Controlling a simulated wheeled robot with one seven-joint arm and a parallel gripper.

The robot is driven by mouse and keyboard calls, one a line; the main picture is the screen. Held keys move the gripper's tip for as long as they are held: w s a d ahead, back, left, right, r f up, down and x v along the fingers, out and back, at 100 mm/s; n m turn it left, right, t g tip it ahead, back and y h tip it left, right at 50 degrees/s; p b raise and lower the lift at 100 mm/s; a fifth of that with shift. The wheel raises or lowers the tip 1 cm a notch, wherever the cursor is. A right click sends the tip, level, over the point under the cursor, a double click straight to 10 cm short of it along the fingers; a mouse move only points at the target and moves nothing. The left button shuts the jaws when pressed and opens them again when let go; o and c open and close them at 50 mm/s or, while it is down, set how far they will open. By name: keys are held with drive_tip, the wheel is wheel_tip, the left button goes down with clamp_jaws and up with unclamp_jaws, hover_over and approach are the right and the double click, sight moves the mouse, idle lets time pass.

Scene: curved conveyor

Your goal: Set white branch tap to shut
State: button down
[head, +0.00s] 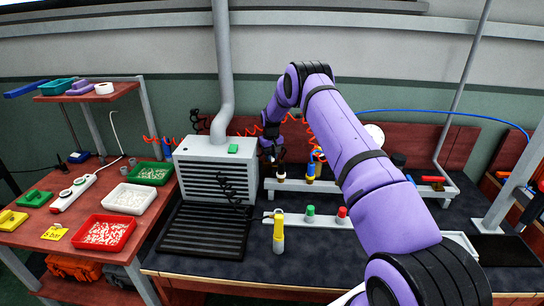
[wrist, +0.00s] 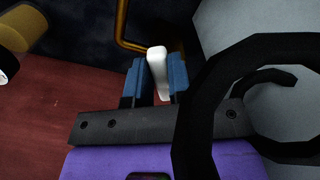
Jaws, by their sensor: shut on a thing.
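In the wrist view, my gripper (wrist: 156,76) has its two blue fingers on either side of a white lever (wrist: 157,62). The gripper is shut on this lever, which looks like the handle of the white branch tap. The lever stands out beyond the fingertips, tilted slightly left. A bent brass-coloured pipe (wrist: 122,32) runs just beyond it. In the head view, my gripper (head: 271,150) is small and dark, just right of the grey vented box. The white lever cannot be made out there, so which setting the tap is in cannot be told.
The grey vented box (head: 212,168) stands close left of my gripper. An orange coiled hose (head: 300,130) hangs near my arm. A yellow-handled tool (head: 279,232) and green (head: 310,210) and red (head: 342,212) knobs stand in front. A black curved loop (wrist: 190,100) partly blocks the wrist view.

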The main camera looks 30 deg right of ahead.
idle(0.4)
drive_tip(key=c, duration=1)
unclamp_jaws()
drive_tip(key=shift+c, duration=0.2)
drive_tip(key=shift+r, duration=0.1)
wheel_tip(320, 180, up, 11)
drive_tip(key=shift+f, duration=0.2)
